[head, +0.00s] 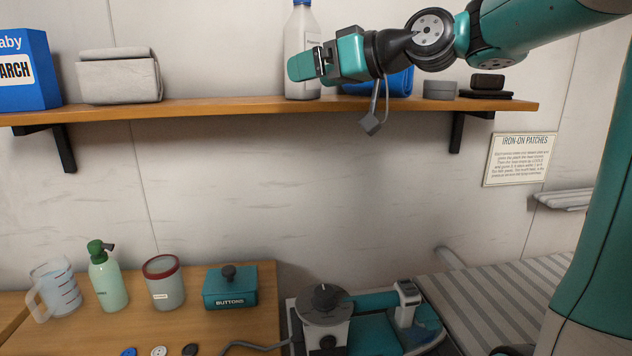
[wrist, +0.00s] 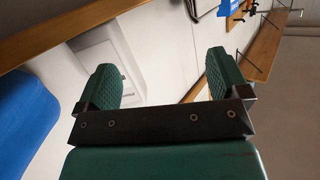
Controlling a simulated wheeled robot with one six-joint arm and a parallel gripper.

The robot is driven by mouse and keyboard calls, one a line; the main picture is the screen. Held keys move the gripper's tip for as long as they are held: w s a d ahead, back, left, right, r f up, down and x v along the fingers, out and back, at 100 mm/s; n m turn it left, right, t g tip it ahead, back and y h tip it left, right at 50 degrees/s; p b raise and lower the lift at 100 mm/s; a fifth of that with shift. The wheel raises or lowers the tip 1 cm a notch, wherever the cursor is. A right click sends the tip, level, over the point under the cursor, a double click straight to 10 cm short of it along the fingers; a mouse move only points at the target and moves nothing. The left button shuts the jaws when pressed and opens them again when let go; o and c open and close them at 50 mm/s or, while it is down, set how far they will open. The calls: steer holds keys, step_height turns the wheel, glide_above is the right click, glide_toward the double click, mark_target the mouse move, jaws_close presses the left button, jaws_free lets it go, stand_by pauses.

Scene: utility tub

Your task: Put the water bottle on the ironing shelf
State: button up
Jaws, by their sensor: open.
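The water bottle, white with a blue cap (head: 302,3), stands upright on the long wooden shelf (head: 220,107), near its middle. Its label is partly covered by my gripper (head: 302,66), which is at the bottle's lower half, above the shelf board. In the wrist view my gripper (wrist: 160,85) has its two green fingers wide apart.
On the shelf, a blue box (head: 28,75) and folded pale cloth (head: 118,77) stand left; a blue cloth (head: 400,82), grey tin (head: 439,90) and black items (head: 487,88) sit right.

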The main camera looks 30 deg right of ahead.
steer(key=s+a+f+n+g, duration=0.1)
steer(key=s+a+f+g, duration=0.55)
steer(key=a+f, duration=0.55)
steer(key=s+a+f+g+h, duration=0.1)
steer(key=s+a+f+g, duration=0.1)
steer(key=s+f, duration=0.4)
steer(key=s+a+f+n+g+h, duration=0.1)
steer(key=s+f+g, duration=0.3)
steer(key=s, duration=0.8)
step_height(320, 180, down, 2)
steer(key=shift+s+a+f+g+h, duration=0.1)
steer(key=shift+s+a+g+h, duration=0.1)
steer(key=shift+a+g+h, duration=0.3)
